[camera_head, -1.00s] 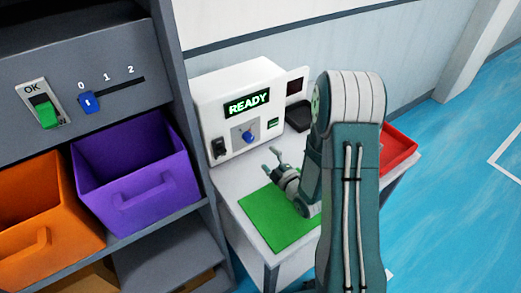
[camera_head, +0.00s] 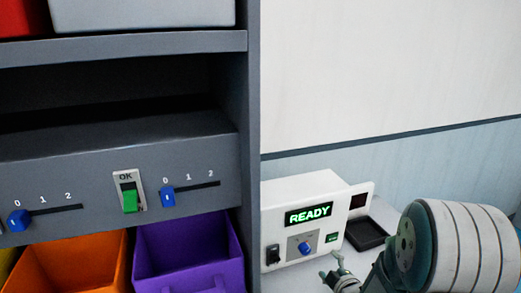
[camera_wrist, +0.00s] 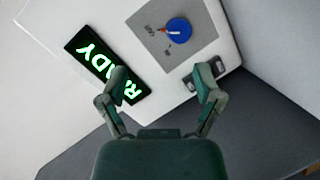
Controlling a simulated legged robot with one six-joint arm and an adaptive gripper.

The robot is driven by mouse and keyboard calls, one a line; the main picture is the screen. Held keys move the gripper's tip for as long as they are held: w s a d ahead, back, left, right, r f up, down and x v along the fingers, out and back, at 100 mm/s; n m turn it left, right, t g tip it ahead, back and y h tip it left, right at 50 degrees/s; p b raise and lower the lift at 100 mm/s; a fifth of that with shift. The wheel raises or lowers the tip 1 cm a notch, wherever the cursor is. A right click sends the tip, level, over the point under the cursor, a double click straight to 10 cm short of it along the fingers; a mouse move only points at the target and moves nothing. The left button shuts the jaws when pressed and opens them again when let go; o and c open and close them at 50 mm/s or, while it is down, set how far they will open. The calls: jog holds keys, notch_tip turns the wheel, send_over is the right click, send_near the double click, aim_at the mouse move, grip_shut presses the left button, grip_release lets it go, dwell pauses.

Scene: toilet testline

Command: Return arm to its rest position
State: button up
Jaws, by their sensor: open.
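My gripper (camera_wrist: 161,92) is open and empty in the wrist view, its two fingers spread apart. It faces the front of the white test machine, which shows a lit READY display (camera_wrist: 105,65) and a blue knob (camera_wrist: 179,30). In the head view my gripper (camera_head: 338,272) is small at the bottom edge, just in front of the white machine (camera_head: 283,216). The large rounded joint of my arm (camera_head: 455,250) fills the lower right. I cannot tell the exact gap between the fingers and the machine.
A grey shelf unit (camera_head: 247,110) stands at left with a green OK switch (camera_head: 130,198) and blue sliders (camera_head: 168,197). Below are an orange bin (camera_head: 75,262) and a purple bin (camera_head: 185,255). A black tray (camera_head: 366,234) sits beside the machine. The wall behind is clear.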

notch_tip(320, 180, up, 7)
jog(key=s+m+g+h, duration=0.3)
jog(key=m, duration=0.1)
jog(key=s+a+r+m+g, duration=0.1)
jog(key=s+r+m+g, duration=0.1)
jog(key=s, duration=0.6)
jog(key=s+a+r+m+g, duration=0.2)
jog(key=s+r+m, duration=0.2)
jog(key=s, duration=0.4)
jog(key=s+a+r+m+g, duration=0.1)
jog(key=s+r+m+g, duration=0.1)
jog(key=s+r+m, duration=0.2)
jog(key=s, duration=0.3)
jog(key=shift+s+a, duration=0.3)
jog(key=shift+s, duration=0.1)
